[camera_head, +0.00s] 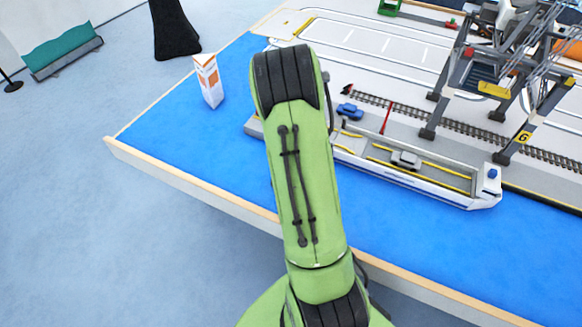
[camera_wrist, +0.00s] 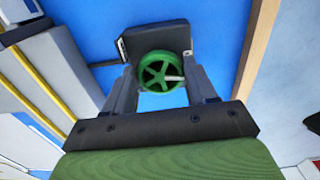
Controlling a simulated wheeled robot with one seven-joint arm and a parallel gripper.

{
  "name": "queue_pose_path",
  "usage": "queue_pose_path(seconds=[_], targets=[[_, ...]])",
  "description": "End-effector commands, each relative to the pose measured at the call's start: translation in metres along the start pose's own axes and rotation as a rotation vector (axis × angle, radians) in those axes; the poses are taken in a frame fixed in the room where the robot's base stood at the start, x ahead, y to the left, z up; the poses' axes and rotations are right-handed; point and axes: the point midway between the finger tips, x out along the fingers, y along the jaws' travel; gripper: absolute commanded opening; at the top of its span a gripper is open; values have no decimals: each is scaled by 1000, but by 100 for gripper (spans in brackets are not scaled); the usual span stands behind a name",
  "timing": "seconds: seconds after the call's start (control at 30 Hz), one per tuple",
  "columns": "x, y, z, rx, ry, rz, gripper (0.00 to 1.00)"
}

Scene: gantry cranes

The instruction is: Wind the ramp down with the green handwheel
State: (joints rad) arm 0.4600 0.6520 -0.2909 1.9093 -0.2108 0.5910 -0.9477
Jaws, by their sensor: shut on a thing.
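The green handwheel (camera_wrist: 156,72), with spokes and a pale knob, shows in the wrist view on a dark grey mount (camera_wrist: 128,46) above blue water. My gripper (camera_wrist: 160,78) is shut on the handwheel, with one finger at each side of its rim. In the head view my green arm hides the gripper and the wheel. A white and grey ferry (camera_head: 447,184) with yellow lane lines lies by the quay. Its left part is behind my arm, and I cannot make out the ramp or its angle.
A blue car (camera_head: 350,111) stands on the quay, and a grey car (camera_head: 406,160) is on the ferry deck. Gantry crane legs (camera_head: 428,127) rise behind the ferry. An orange and white carton (camera_head: 209,81) stands at the left. A wooden rim (camera_head: 190,186) edges the table.

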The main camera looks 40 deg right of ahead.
Motion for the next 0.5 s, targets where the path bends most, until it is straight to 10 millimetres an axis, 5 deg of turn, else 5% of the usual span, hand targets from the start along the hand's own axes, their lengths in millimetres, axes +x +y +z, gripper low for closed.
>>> queue_pose_path(seconds=[0.5], targets=[[-1,2,-1,-179,4,5,26]])
